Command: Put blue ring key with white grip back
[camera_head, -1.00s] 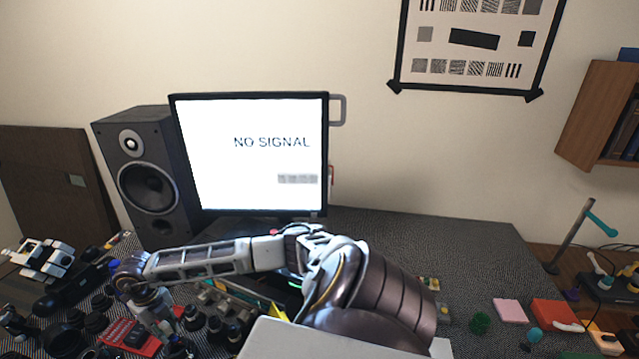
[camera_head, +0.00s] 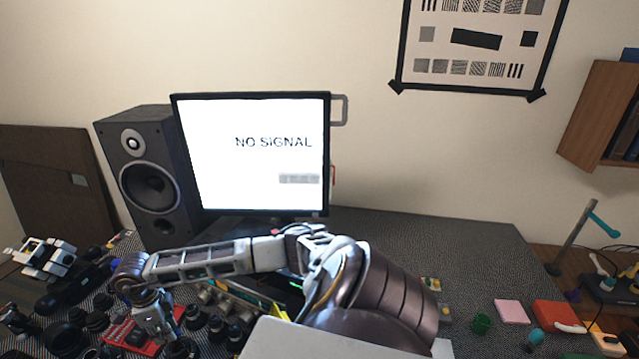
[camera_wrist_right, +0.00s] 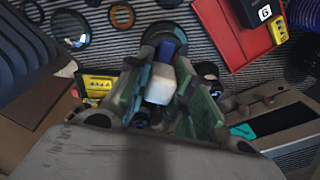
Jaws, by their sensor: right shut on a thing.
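The blue ring key with white grip is held between the fingers of my right gripper (camera_wrist_right: 166,62). In the right wrist view its white grip (camera_wrist_right: 161,84) and blue part (camera_wrist_right: 168,46) show between the green-grey fingers. The key's far end is hidden or blends with a dark round part beyond it. In the head view my right gripper (camera_head: 156,322) points down over the cluttered left part of the desk, beside a red tray (camera_head: 118,331); the key cannot be made out there. My left gripper is not in view.
Several dark lens parts crowd the desk around the right gripper. In the wrist view a red tray (camera_wrist_right: 226,45) lies at upper right and a ring (camera_wrist_right: 121,15) at upper left. A monitor (camera_head: 250,150) and a speaker (camera_head: 150,185) stand behind. The desk (camera_head: 460,245) at right has free room.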

